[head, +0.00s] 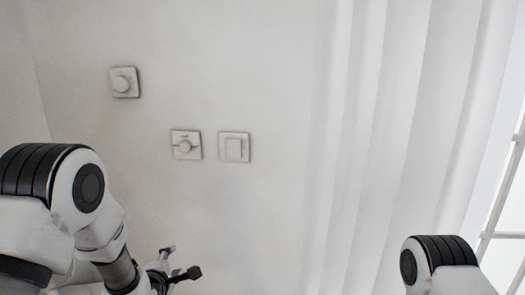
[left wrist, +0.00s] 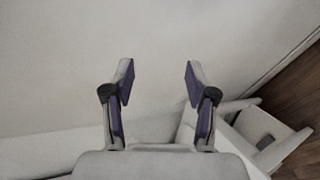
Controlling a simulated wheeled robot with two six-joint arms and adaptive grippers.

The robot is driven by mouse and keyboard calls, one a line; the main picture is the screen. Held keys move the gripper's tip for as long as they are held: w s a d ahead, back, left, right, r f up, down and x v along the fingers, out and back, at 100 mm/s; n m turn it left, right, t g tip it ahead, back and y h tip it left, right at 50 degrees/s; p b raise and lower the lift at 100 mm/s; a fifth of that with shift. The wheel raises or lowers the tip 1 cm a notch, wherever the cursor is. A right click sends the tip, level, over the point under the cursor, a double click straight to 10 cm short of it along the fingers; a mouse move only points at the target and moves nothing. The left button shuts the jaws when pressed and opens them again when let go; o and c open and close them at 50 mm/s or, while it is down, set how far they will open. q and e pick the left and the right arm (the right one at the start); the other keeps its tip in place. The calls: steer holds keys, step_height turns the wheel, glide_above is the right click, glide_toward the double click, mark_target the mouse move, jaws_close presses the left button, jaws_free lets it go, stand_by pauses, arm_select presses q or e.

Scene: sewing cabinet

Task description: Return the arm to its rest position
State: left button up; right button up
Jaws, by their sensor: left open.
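My left arm (head: 85,200) comes in from the left in the head view. Its gripper (head: 183,262) is low in the picture, in front of the white wall and below the wall switches. In the left wrist view the left gripper (left wrist: 158,82) has its two fingers well apart with nothing between them. Only an upper part of my right arm (head: 440,262) shows at the lower right of the head view. The right gripper is out of the picture.
A dial (head: 124,82), a second dial (head: 186,145) and a rocker switch (head: 234,147) are on the wall. A white curtain (head: 400,130) and a window (head: 508,200) are at the right. White furniture (left wrist: 262,130) and wooden floor (left wrist: 290,95) show in the wrist view.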

arm_select(q)
steer(key=s+f+m+g, duration=0.1)
steer(key=s+f+g, duration=0.1)
steer(key=s+f, duration=0.4)
steer(key=s+f+m+g, duration=0.15)
steer(key=s+f, duration=0.25)
steer(key=f, duration=0.4)
steer(key=s+f+m+g, duration=0.3)
steer(key=s+f, duration=0.3)
steer(key=s, duration=0.4)
steer(key=s+f+m+g, duration=0.3)
steer(key=s+f, duration=0.3)
steer(key=s, duration=0.3)
steer(key=s+m+g, duration=0.4)
steer(key=s+m, duration=0.7)
steer(key=m, duration=0.1)
steer(key=shift+a+r, duration=0.2)
steer(key=shift+a, duration=0.1)
steer(key=shift+s, duration=0.1)
